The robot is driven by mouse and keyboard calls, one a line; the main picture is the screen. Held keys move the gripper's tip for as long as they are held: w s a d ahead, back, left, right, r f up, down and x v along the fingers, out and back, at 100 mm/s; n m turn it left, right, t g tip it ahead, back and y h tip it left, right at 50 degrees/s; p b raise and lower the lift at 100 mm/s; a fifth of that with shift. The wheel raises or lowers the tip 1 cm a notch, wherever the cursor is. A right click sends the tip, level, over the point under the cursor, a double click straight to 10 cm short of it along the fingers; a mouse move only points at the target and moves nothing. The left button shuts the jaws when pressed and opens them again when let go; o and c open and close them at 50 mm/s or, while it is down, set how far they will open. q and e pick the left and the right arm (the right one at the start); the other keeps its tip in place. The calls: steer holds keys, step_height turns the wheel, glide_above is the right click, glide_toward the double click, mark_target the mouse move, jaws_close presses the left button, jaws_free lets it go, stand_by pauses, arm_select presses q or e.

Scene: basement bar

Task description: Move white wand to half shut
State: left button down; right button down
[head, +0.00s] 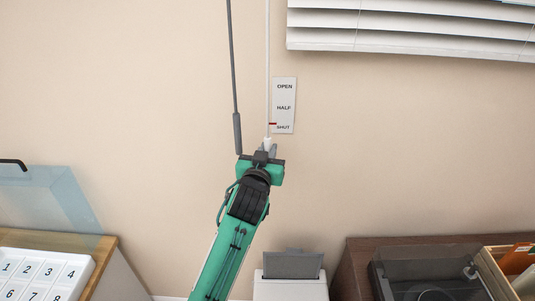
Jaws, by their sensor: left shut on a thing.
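The white wand (267,70) hangs nearly straight down the wall from above. My left gripper (266,148) is shut on its lower end, and the fingers partly hide that end. A white label (284,100) on the wall just right of the wand reads OPEN, HALF and SHUT from top to bottom. A small red pointer (272,124) by the wand is level with a spot just above the word SHUT. A grey wand (234,80) hangs slightly tilted to the left, its thick lower end close to my gripper. My right gripper is out of view.
White blind slats (420,25) are at the upper right. A numbered white tray (45,272) and a clear bluish panel (45,198) are at the lower left. A white bin (290,288), a dark box (425,280) and a wooden crate (492,270) stand at the lower right.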

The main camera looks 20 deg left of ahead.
arm_select(q)
steer(key=shift+r, duration=0.45)
steer(key=shift+f, duration=0.1)
steer(key=c, duration=1.4)
jaws_free()
steer(key=shift+c, duration=0.2)
steer(key=s+d+b, duration=0.1)
steer(key=s+b, duration=0.3)
steer(key=s, duration=0.9)
steer(key=shift+s+b, duration=0.3)
steer(key=shift+s, duration=0.1)
